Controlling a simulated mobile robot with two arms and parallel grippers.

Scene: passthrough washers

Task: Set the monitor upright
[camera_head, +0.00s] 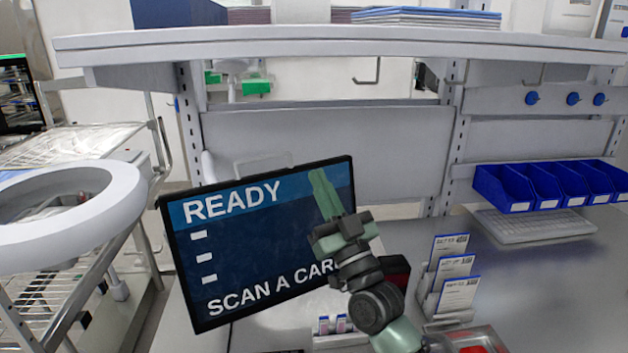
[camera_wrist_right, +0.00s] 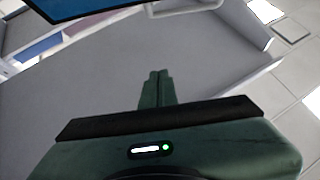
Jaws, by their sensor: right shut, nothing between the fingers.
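The monitor (camera_head: 250,245) has a dark blue screen reading "READY" and "SCAN A CARD". In the head view it stands tilted, its left side lower than its right. My right gripper (camera_head: 322,185) is in front of the screen's right part and hides some of it. Its fingers are shut with nothing between them. In the right wrist view the closed fingers (camera_wrist_right: 155,85) point over the grey surface, and a corner of the monitor (camera_wrist_right: 90,8) shows at the top left, apart from the fingertips. My left gripper is not in view.
A white shelf (camera_head: 330,42) spans above the workbench. Blue bins (camera_head: 545,187) and a keyboard (camera_head: 535,226) are at the right. A card holder (camera_head: 445,290) stands right of my arm. A white ring-shaped fixture (camera_head: 125,205) is at the left. Bench before the keyboard is clear.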

